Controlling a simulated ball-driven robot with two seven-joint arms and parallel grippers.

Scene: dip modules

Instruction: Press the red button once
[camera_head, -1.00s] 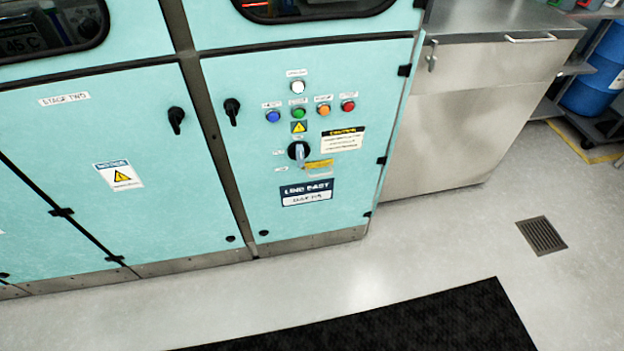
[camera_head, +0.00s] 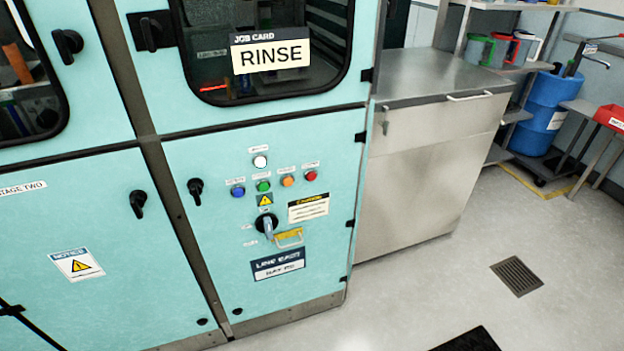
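The red button (camera_head: 311,176) is on the teal cabinet's control panel, at the right end of a row. To its left in that row are an orange button (camera_head: 287,180), a green button (camera_head: 263,186) and a blue button (camera_head: 238,191). A white button (camera_head: 260,161) sits above the row. A rotary switch (camera_head: 266,224) with a yellow tag (camera_head: 289,238) is below. Neither of my grippers shows in the head view, and nothing covers the red button.
A window with a "RINSE" job card (camera_head: 270,56) is above the panel. A steel cabinet (camera_head: 420,170) stands right of the teal cabinet (camera_head: 180,260). A blue drum (camera_head: 548,115) is at the far right. The floor (camera_head: 430,290) in front is clear, with a drain grate (camera_head: 517,276) and dark mat (camera_head: 466,341).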

